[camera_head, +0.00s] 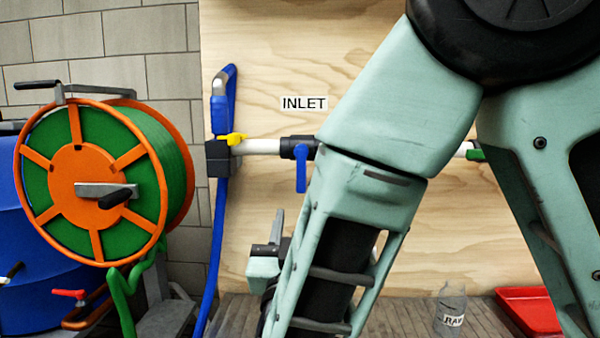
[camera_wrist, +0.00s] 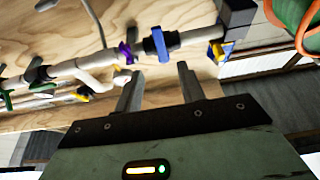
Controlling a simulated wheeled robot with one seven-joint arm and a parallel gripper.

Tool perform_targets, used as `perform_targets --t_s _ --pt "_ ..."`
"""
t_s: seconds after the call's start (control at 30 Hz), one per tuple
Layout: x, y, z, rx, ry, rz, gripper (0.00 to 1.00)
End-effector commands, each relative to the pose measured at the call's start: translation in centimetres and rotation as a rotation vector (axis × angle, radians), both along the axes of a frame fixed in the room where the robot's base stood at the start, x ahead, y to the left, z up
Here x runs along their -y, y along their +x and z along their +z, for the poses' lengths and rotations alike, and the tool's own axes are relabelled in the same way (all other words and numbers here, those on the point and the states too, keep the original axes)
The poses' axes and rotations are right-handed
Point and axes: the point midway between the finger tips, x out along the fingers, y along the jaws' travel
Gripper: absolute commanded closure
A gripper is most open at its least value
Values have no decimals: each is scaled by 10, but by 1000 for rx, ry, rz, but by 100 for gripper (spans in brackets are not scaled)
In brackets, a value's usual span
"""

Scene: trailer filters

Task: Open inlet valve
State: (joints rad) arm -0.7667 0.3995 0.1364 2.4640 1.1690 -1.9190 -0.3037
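The inlet valve's blue handle (camera_head: 301,168) hangs straight down from a dark valve body (camera_head: 297,147) on the white horizontal pipe, below the INLET label (camera_head: 304,103). It stands crosswise to the pipe. In the wrist view the blue handle (camera_wrist: 154,42) lies just beyond the fingertips, roughly between their lines. My gripper (camera_wrist: 160,75) is open and empty, its two fingers apart and not visibly touching the handle. In the head view, one finger of my gripper (camera_head: 278,228) shows below and left of the handle; my arm hides part of the gripper.
A yellow handle (camera_head: 232,140) sits left of the inlet valve, by a blue hose (camera_head: 214,260). A purple handle (camera_wrist: 126,52) is near the left finger. The orange and green hose reel (camera_head: 100,185) stands left. A bottle (camera_head: 451,308) and red tray (camera_head: 530,310) are lower right.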

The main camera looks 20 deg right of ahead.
Motion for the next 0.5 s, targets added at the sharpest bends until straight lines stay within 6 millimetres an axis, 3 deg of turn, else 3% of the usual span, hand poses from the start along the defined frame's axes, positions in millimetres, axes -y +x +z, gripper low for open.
perform_targets --t_s 0.5 --pt "38 90 42 2 1 -1 61"
